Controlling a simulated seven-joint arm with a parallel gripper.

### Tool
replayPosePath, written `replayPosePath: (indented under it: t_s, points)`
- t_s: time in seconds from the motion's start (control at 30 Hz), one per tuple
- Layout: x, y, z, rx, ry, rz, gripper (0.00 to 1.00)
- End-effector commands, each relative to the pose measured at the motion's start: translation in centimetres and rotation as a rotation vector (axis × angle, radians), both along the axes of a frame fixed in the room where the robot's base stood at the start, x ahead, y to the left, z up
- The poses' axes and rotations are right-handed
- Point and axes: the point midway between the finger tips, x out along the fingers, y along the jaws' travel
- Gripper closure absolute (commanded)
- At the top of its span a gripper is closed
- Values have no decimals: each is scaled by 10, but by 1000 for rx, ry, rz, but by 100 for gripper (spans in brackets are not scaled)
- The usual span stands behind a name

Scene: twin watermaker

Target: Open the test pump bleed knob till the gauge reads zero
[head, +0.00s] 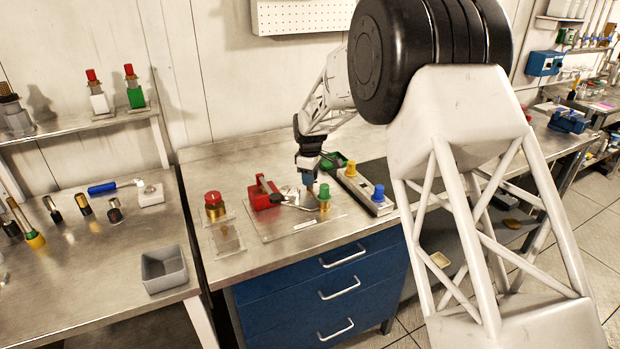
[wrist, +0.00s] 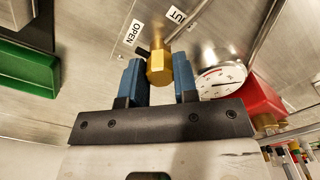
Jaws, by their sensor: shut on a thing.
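The test pump has a red body (head: 264,192), which shows at the right of the wrist view (wrist: 262,100). Its round white gauge (wrist: 220,74) stands just right of my gripper. The dial's figures and exact reading are too small to tell. The bleed knob (wrist: 158,68) is a brass hexagonal piece with a dark pin at its left. My gripper (wrist: 159,75) is shut on it, one blue finger on each side. In the head view my gripper (head: 309,182) points down beside the pump and hides the knob.
A green-topped brass fitting (head: 324,194) stands close in front of my gripper. A rail with yellow and blue knobs (head: 365,191) is to the right; a red-topped fitting (head: 214,205) is left.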

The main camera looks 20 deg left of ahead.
Motion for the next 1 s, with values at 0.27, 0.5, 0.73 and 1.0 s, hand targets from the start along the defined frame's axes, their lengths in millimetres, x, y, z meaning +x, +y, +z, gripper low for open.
replayPosePath:
  t_s: [0.27,0.5,0.73,1.0]
  points:
    - [0,0,0,0,-1,-1,49]
    - [0,0,0,0,0,-1,47]
    - [0,0,6,0,-1,-1,47]
    - [0,0,34,1,-2,-1,47]
